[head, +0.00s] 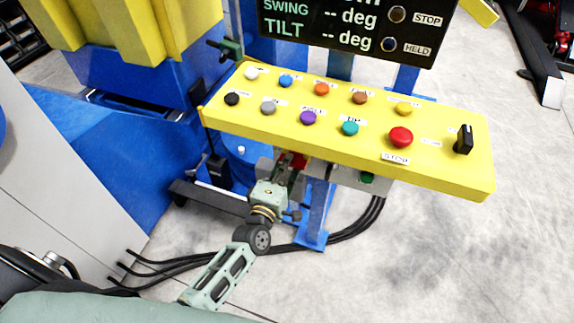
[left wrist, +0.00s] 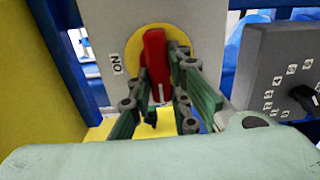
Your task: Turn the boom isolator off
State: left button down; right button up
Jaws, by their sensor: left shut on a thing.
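The boom isolator shows in the left wrist view as a red handle (left wrist: 155,58) on a yellow disc (left wrist: 134,50), set in a pale grey plate. An ON label (left wrist: 117,63) is left of the disc, turned on its side. The handle stands lengthwise up and down in that view, with a white mark near its lower end. My left gripper (left wrist: 168,82) is shut on the red handle, one finger on each side. In the head view my left gripper (head: 283,172) is under the yellow control panel, which hides most of the isolator.
The yellow control panel (head: 440,172) carries several coloured buttons, a red stop button (head: 401,137) and a black switch (head: 464,140). A dark display (head: 345,25) stands behind it. Black cables (head: 345,235) lie on the floor. A grey dial box (left wrist: 285,60) is right of the isolator.

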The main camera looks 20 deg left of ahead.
pick_arm(q)
jog(key=shift+f, duration=0.1)
jog(key=c, duration=1.6)
grip_release()
jog(key=shift+c, duration=0.2)
jog(key=s, duration=1.2)
jog(key=shift+a, duration=0.2)
